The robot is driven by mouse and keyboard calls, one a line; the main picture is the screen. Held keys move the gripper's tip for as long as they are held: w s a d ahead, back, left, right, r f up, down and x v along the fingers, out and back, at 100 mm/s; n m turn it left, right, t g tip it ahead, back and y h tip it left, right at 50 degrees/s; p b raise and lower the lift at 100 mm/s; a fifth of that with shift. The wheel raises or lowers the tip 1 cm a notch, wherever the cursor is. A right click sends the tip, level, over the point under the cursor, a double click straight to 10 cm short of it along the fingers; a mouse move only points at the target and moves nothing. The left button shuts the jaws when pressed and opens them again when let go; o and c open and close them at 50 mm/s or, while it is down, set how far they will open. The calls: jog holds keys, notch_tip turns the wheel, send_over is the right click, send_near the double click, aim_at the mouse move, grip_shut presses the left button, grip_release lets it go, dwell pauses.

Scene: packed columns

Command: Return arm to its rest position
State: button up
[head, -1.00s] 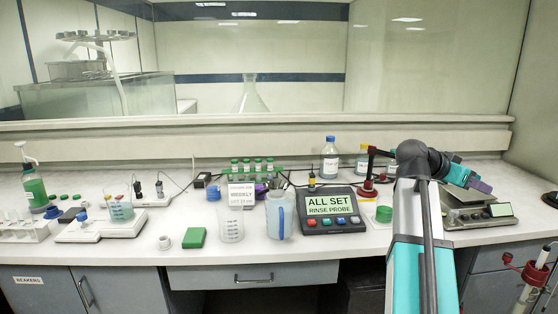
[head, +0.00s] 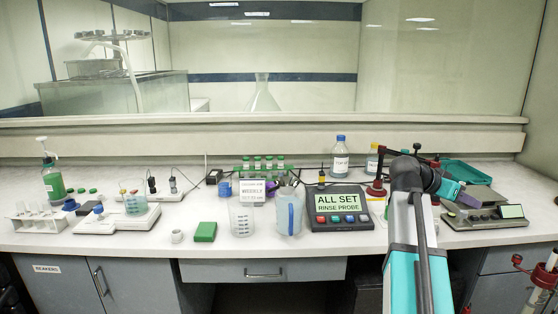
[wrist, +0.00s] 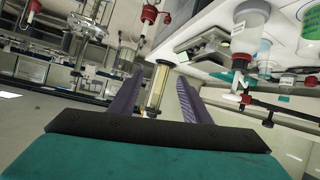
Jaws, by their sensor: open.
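My arm rises at the right of the head view, teal and dark grey, bent at its top over the counter. My gripper (head: 450,189) points to the right there, in front of the balance (head: 484,212); its fingers are small and partly hidden by the wrist. In the wrist view, my gripper's two purple fingers (wrist: 155,92) are spread apart with nothing held between them. A clear cylinder with a yellowish tint (wrist: 158,88) shows beyond the gap, apart from the fingers.
The white counter (head: 250,215) holds a display unit (head: 338,207), a blue-tinted jug (head: 289,212), a beaker (head: 241,219), a green block (head: 205,232) and a teal tray (head: 466,172). A red-clamped stand (head: 540,270) is at lower right.

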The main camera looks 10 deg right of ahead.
jog(key=w+a+f+n+y, duration=0.15)
jog(key=a+f, duration=0.35)
jog(key=f, duration=0.6)
jog(key=w+a+f+n+y, duration=0.1)
jog(key=w+a+f+n, duration=0.3)
jog(key=f, duration=0.8)
jog(key=w+a+f+y, duration=0.1)
jog(key=a+f, duration=0.6)
jog(key=f, duration=0.4)
jog(key=s+a+f+n+g+y, duration=0.1)
jog(key=s+a+f, duration=0.25)
jog(key=f, duration=0.35)
jog(key=s+a+f+n+y, duration=0.1)
jog(key=s+a+f, duration=0.1)
jog(key=a+f, duration=0.35)
jog(key=s+a+f+n+g+y, duration=0.1)
jog(key=s+a+f, duration=0.15)
jog(key=f, duration=0.55)
jog(key=s+a+f+n+g+y, duration=0.1)
jog(key=s+a+f+n+y, duration=0.2)
jog(key=s+a+f, duration=0.6)
jog(key=s+a+f+n+g+y, duration=0.2)
jog(key=s+a+f, duration=0.7)
jog(key=s, duration=0.7)
jog(key=a+n+y, duration=0.1)
jog(key=a+n, duration=0.1)
jog(key=a, duration=0.1)
jog(key=shift+s+a+g, duration=0.25)
jog(key=shift+g, duration=0.05)
